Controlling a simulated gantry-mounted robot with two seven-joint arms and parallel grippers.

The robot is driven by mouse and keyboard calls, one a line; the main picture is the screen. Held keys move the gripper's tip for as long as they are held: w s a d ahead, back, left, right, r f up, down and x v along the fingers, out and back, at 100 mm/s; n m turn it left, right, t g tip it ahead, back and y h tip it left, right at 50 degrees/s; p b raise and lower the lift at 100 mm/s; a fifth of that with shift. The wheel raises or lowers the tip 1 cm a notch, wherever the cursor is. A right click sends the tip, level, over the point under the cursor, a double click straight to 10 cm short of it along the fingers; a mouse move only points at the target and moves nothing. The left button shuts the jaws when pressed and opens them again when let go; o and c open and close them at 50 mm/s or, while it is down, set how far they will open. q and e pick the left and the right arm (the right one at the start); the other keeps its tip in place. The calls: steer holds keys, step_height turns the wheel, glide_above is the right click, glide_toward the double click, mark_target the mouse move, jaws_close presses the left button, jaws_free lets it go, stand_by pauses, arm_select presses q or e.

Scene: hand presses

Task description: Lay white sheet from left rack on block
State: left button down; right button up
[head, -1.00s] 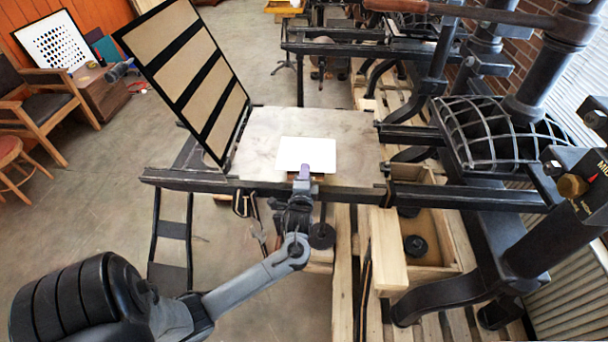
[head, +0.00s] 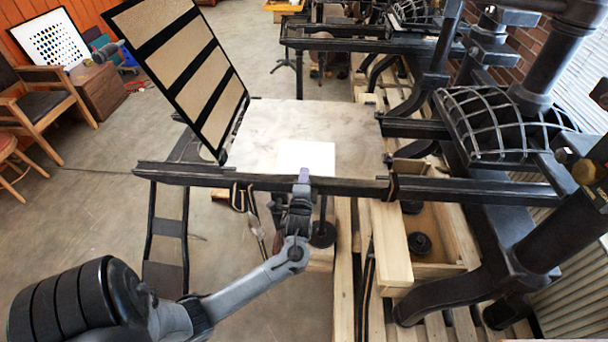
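No separate block can be made out; one may be hidden under the sheet. I cannot identify a left rack.
A tilted black frame with tan panels (head: 178,68) stands at the bed's left end. The dark front rail (head: 250,181) runs between my arm and the bed. The heavy press with a ribbed iron piece (head: 500,122) stands right. A wooden box (head: 440,235) sits below.

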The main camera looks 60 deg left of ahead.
stand_by(0.4)
arm_select(q)
steer(key=c, duration=1.1)
jaws_free()
steer(key=shift+p+v, duration=2.25)
steer(key=shift+v, duration=0.8)
